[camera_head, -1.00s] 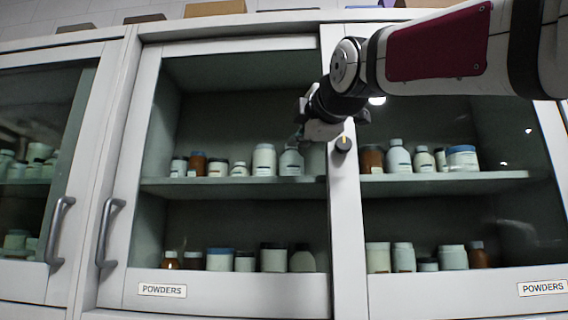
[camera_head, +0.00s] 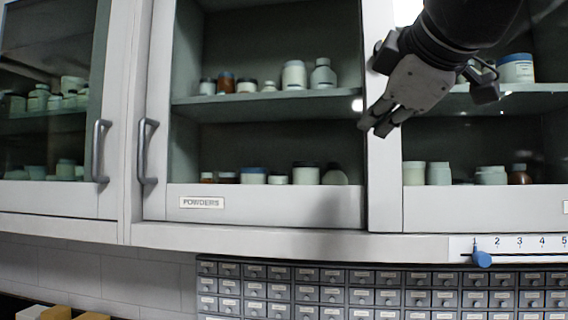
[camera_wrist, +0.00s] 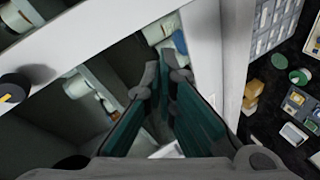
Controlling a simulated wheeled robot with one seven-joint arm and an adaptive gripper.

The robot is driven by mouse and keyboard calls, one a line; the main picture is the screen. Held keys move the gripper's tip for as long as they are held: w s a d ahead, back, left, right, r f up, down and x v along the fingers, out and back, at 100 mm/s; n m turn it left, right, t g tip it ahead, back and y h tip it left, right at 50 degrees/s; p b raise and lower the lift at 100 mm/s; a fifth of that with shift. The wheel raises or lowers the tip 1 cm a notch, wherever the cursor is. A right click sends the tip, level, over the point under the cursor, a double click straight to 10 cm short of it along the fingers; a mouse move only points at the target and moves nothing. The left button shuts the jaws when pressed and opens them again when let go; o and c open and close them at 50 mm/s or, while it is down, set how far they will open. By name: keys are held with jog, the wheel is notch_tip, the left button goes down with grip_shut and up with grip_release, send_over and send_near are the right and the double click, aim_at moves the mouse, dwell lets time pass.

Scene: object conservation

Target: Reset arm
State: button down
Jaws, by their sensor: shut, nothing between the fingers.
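My gripper (camera_head: 376,127) is in the upper right of the head view, in front of the cabinet's upright between two glass doors. Its fingers point down and to the left, are shut and hold nothing. In the wrist view my gripper (camera_wrist: 158,75) reaches up from the bottom edge, with the cabinet behind it. The fingers appear apart from the jars; whether they touch the cabinet front I cannot tell.
The glass-fronted cabinet (camera_head: 280,207) holds jars on two shelves and has grey handles (camera_head: 147,151). Below are a bank of small labelled drawers (camera_head: 330,290) and a numbered strip with a blue knob (camera_head: 481,258). Brown boxes (camera_wrist: 252,93) show at right in the wrist view.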

jog(key=s+d+f+m+g, duration=0.1)
jog(key=s+f+m+g, duration=0.2)
jog(key=f, duration=0.9)
jog(key=s+d+f+m+g, duration=0.2)
jog(key=s+f+m, duration=0.4)
jog(key=f, duration=0.7)
jog(key=s+d+f+m+g+h, duration=0.1)
jog(key=s+f+m+g, duration=0.3)
jog(key=f, duration=0.9)
jog(key=s, duration=0.3)
jog(key=shift+s+d+m, duration=0.2)
jog(key=shift+s+m, duration=0.1)
jog(key=shift+m, duration=0.1)
